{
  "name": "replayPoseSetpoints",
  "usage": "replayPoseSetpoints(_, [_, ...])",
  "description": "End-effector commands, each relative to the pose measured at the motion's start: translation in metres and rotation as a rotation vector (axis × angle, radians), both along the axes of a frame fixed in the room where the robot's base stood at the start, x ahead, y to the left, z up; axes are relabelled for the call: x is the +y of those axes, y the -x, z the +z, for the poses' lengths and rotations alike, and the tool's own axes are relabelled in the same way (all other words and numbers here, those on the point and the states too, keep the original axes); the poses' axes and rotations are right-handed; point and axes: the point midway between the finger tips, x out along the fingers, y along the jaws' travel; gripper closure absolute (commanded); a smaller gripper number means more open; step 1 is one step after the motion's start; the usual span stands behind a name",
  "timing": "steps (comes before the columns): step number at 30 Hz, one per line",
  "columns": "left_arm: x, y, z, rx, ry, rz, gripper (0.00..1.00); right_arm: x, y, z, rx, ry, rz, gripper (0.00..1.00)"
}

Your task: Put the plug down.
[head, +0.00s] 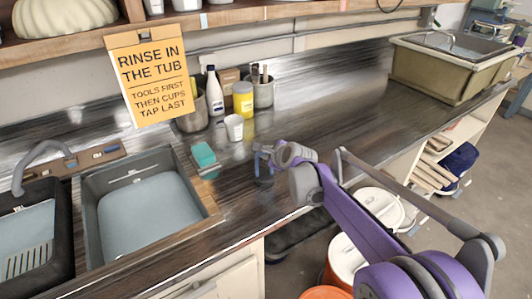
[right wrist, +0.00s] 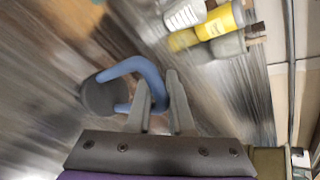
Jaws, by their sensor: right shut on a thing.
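The plug (right wrist: 103,97) is a dark grey disc with a blue looped handle (right wrist: 150,70). In the right wrist view, my right gripper (right wrist: 158,92) is shut on the handle, with the disc off to the left of the fingers. In the head view, my right gripper (head: 262,154) is over the front part of the counter (head: 330,120), with the dark plug (head: 264,181) below it. I cannot tell whether the plug touches the counter. My left gripper is not in view.
A grey sink basin (head: 150,215) lies left of the plug. A teal sponge (head: 204,155), a white cup (head: 234,127), a yellow container (head: 243,98) and a white bottle (head: 214,92) stand behind it. The counter to the right is clear up to a large tub (head: 435,75).

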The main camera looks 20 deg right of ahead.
Motion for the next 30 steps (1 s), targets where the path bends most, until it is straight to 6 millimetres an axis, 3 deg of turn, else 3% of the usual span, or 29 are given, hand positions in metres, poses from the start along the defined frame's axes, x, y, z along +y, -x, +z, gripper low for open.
replayPoseSetpoints(5, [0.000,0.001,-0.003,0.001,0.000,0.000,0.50,0.000,0.000,-0.004,0.000,0.000,0.000,1.00])
replayPoseSetpoints(6, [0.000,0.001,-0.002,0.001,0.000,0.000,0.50,0.000,0.000,-0.003,0.000,0.000,0.000,0.73])
replayPoseSetpoints(10, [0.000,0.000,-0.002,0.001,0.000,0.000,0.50,0.000,0.000,-0.003,0.000,0.000,0.000,0.50])
replayPoseSetpoints(21, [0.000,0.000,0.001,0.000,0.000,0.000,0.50,0.000,0.001,0.003,0.000,0.000,0.000,0.50])
replayPoseSetpoints(30, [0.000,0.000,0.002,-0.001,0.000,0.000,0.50,-0.001,0.046,0.030,0.001,-0.001,-0.002,0.50])
